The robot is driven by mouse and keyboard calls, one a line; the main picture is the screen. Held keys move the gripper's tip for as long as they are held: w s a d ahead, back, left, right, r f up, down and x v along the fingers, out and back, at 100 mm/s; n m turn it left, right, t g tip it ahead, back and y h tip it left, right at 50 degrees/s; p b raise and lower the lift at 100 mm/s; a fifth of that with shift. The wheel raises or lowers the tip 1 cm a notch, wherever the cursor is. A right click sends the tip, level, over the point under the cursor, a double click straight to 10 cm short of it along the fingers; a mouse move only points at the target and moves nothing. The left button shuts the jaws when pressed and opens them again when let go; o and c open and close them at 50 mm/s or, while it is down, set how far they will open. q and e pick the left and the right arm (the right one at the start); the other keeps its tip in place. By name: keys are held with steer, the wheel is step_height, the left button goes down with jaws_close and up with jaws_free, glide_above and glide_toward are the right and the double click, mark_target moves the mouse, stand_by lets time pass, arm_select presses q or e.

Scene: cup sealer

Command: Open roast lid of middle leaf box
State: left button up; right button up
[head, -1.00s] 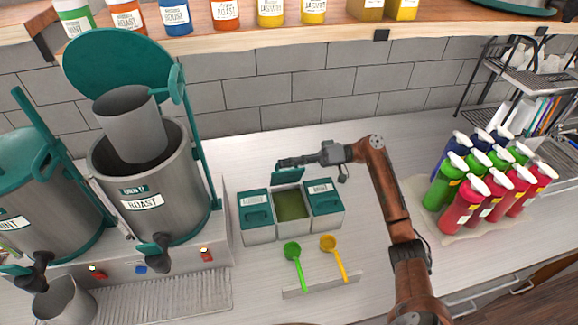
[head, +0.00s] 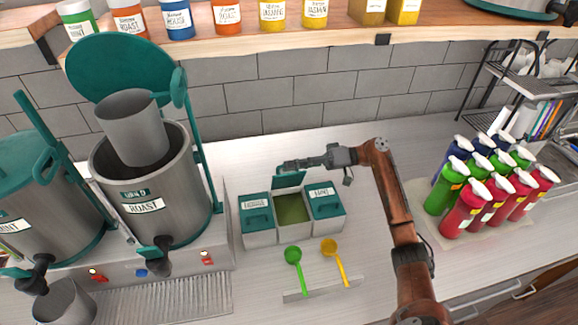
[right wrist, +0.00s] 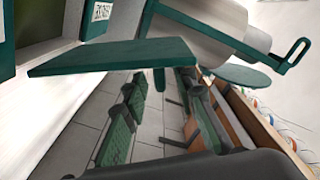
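The middle leaf box (head: 293,210) stands between two closed boxes. Its teal lid (head: 291,180) is raised at the back edge, and green leaf shows inside. My right gripper (head: 289,164) is at the top of the raised lid, close to it. Contact is not clear, and the fingers are too small to tell open from shut. In the right wrist view, a flat teal panel (right wrist: 115,57), likely this lid, hangs in front of the dark gripper part at the bottom. My left gripper is not in view.
The left box (head: 257,219) and right box (head: 325,202) have teal lids down. A green scoop (head: 294,256) and a yellow scoop (head: 331,248) lie in front. The roast urn (head: 150,190) stands at left, bottles (head: 465,208) at right. The counter behind the boxes is clear.

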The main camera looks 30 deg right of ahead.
steer(key=v, duration=1)
steer(key=shift+d, duration=0.35)
steer(key=shift+s, duration=0.1)
